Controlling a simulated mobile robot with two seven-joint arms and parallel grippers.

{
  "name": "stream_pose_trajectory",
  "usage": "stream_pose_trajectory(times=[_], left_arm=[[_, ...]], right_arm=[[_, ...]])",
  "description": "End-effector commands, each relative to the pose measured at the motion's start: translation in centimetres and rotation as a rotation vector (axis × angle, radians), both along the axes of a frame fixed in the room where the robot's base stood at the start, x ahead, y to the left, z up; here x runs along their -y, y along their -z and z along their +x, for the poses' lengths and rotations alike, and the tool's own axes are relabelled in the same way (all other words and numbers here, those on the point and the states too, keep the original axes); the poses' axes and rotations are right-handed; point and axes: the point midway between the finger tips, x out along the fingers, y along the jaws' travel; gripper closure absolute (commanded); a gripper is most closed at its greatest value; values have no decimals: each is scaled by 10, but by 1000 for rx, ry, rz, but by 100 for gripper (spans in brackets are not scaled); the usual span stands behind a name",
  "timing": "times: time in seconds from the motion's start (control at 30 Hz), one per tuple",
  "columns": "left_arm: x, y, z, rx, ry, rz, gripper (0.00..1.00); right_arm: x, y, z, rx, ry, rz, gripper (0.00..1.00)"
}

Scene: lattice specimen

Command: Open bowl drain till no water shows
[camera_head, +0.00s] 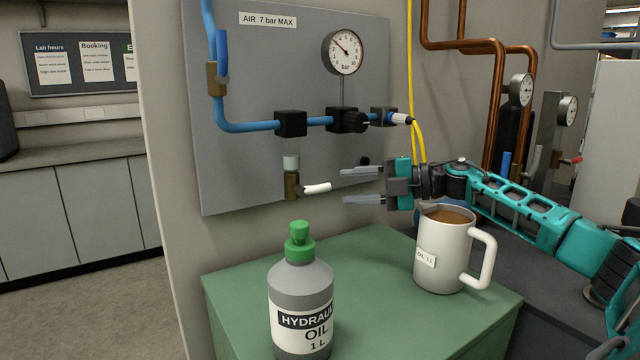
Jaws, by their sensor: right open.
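The filter bowl (291,149) hangs under a black filter head (291,123) on the blue air line. Its upper part looks clear, and a pale layer (290,162) fills its lower part. Below it is the brass drain valve (292,185), with a white lever (317,188) sticking out to the right. My right gripper (346,185) comes in from the right. Its two fingers are apart, one above the other, pointing left. The fingertips are a little right of the lever's end, with nothing between them. My left gripper is not in view.
A green-topped cabinet (370,265) stands below, carrying a hydraulic oil bottle (300,285) and a white jug (440,255) of brown liquid under my right arm. A gauge (342,52) and regulator (347,121) sit above. The blue valve handle (222,52) is upper left.

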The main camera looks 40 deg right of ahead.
Motion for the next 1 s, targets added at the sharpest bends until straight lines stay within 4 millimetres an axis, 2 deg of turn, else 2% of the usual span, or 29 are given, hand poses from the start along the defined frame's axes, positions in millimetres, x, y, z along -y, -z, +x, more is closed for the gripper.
stream_pose_trajectory(times=[0.13, 0.5, 0.93, 1.0], left_arm=[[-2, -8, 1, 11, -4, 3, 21], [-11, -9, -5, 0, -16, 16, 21], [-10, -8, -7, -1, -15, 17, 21], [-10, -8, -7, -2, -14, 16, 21]], right_arm=[[-11, -1, 13, 4, -3, 5, 56], [-40, 7, 48, 1, -1, 4, 56], [-46, 10, 56, -1, 0, -1, 56], [-46, 10, 56, -1, -1, 0, 62]])
